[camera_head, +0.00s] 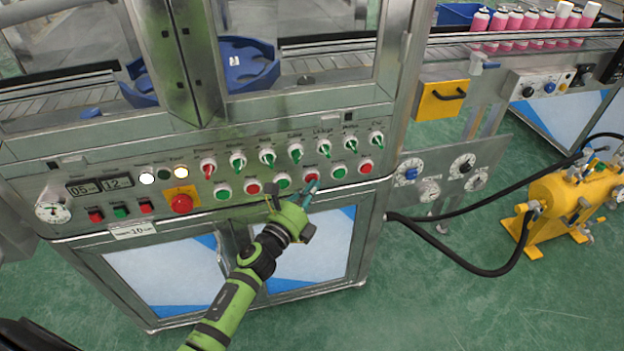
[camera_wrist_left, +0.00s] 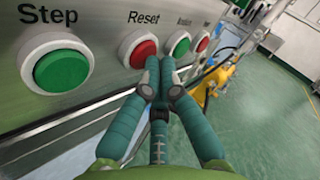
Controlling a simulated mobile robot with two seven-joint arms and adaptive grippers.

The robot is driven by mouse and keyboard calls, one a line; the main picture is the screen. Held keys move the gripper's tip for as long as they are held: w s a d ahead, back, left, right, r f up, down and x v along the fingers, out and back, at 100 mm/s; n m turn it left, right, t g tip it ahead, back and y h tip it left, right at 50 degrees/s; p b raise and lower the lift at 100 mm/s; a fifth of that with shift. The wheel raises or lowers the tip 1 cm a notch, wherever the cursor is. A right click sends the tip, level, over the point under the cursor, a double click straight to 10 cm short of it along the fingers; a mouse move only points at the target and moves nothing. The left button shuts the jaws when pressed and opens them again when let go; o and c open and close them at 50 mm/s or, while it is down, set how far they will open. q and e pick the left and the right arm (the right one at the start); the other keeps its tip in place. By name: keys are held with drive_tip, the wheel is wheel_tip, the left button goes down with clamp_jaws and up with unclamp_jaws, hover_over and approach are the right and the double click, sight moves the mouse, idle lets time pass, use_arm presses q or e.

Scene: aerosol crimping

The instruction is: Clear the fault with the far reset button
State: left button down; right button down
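The front panel (camera_head: 150,185) of the machine carries a lower row of green and red buttons. In the left wrist view, a red button labelled Reset (camera_wrist_left: 137,47) sits right of the green Step button (camera_wrist_left: 62,68). Further along are a green button (camera_wrist_left: 180,45) and a far red button (camera_wrist_left: 203,43), whose small labels I cannot read surely. The far red button is at the row's right end in the head view (camera_head: 365,166). My left gripper (camera_head: 308,187) is shut and empty, its fingertips just in front of the Reset button; contact cannot be told. My right gripper is out of view.
Several selector switches (camera_head: 267,156) stick out above the buttons. A red mushroom button (camera_head: 181,203) is at the left. A side panel with dials (camera_head: 462,165), a yellow pump unit (camera_head: 570,200) and a black hose (camera_head: 470,265) lie to the right.

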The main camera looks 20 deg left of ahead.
use_arm(q)
drive_tip(key=shift+w+a, duration=0.15)
drive_tip(key=shift+w, duration=0.05)
idle(0.3)
drive_tip(key=shift+s, duration=0.15)
drive_tip(key=shift+s+d, duration=0.5)
drive_tip(key=shift+s, duration=0.05)
drive_tip(key=shift+s+d, duration=0.7)
drive_tip(key=shift+s, duration=0.35)
drive_tip(key=shift+s+d, duration=0.7)
drive_tip(key=shift+s, duration=0.3)
